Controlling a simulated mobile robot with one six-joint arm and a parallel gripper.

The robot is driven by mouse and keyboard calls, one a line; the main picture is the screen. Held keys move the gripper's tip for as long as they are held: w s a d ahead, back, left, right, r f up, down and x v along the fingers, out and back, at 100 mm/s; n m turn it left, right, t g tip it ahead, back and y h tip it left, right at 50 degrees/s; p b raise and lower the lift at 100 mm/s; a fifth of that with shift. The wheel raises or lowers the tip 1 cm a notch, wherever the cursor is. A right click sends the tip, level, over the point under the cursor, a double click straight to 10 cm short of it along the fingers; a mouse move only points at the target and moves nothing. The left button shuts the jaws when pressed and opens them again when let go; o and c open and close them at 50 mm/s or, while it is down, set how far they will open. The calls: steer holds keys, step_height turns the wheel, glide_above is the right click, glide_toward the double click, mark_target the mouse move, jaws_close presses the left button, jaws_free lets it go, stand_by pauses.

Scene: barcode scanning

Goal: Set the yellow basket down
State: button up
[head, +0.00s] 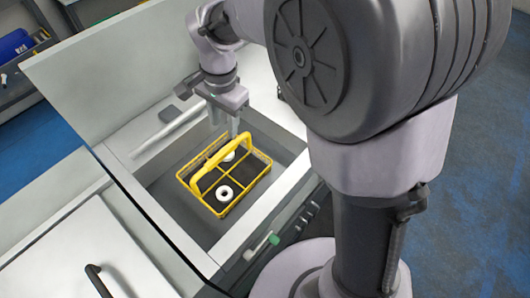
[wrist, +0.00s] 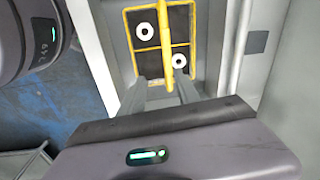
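The yellow basket (head: 222,183) is a wire-frame carrier with a tall arched handle and dividers. It sits upright inside a grey recessed well, seemingly on its floor. Two white ring-shaped items (head: 224,193) lie in separate dark compartments. My gripper (head: 224,132) is just above the handle's far part, with its fingers apart. In the wrist view, the handle (wrist: 168,45) runs between the lines of the two fingers (wrist: 163,86), nearer the right one. No grip on it shows. Whether a finger touches the handle I cannot tell.
The well (head: 165,192) has pale raised rims, with bare floor left of the basket. A white lidded surface with a black handle (head: 98,280) is at the lower left. A green-tipped lever (head: 272,240) is on the front edge. A blue bin (head: 14,45) is far left.

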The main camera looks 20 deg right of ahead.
steer(key=s+d+r+n+t, duration=0.2)
steer(key=s+d+r, duration=0.1)
steer(key=s, duration=0.7)
steer(key=s+d+r+n+t+y, duration=0.1)
steer(key=s+d+r+n+t, duration=0.1)
steer(key=s+r, duration=0.4)
steer(key=s+d+n, duration=0.1)
steer(key=s+d, duration=0.1)
steer(key=s, duration=0.2)
steer(key=shift+s+d+n+t, duration=0.2)
steer(key=shift+s+n+t, duration=0.1)
steer(key=shift+t, duration=0.1)
steer(key=shift+f+b, duration=0.7)
steer(key=shift+b, duration=0.1)
